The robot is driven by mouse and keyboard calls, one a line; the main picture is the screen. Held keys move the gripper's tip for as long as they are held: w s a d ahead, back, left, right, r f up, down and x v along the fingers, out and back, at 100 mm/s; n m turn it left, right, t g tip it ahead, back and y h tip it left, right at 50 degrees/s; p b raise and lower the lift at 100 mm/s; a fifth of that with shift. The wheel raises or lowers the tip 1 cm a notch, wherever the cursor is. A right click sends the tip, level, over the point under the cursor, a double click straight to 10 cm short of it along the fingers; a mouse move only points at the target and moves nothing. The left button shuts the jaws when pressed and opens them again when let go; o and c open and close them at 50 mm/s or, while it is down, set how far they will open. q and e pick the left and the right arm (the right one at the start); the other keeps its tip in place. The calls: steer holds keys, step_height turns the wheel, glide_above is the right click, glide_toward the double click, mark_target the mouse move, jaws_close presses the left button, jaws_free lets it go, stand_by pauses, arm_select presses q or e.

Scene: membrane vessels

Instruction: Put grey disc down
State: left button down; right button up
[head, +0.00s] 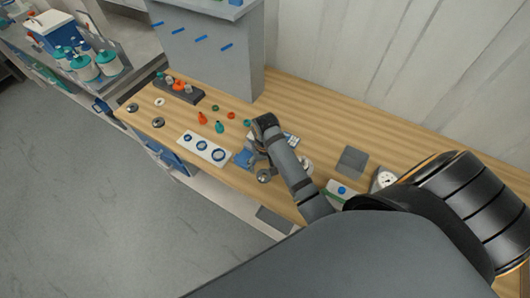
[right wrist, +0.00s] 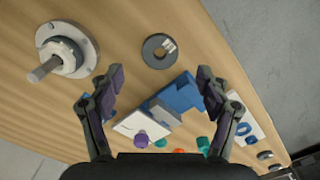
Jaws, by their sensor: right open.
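The grey disc (right wrist: 151,52) is a dark flat ring with a centre hole and a small light patch. It lies flat on the wooden bench in the right wrist view, beyond my fingertips, with nothing gripping it. My right gripper (right wrist: 160,80) is open and empty, its two fingers spread wide with bench and blue and white parts visible between them. In the head view my right gripper (head: 257,163) is low over the bench near its front edge, partly hidden by its own arm. My left gripper is not in view.
A white flanged fitting with a metal shaft (right wrist: 66,52) stands left of the disc. A blue block (right wrist: 180,93) and a tilted white plate lie between the fingers. A white panel with blue rings (head: 191,147), small bottles and a dark rack (head: 190,96) stand farther left.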

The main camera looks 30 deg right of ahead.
step_height(320, 180, up, 5)
steer(key=shift+r+b, duration=0.1)
steer(key=shift+b, duration=0.3)
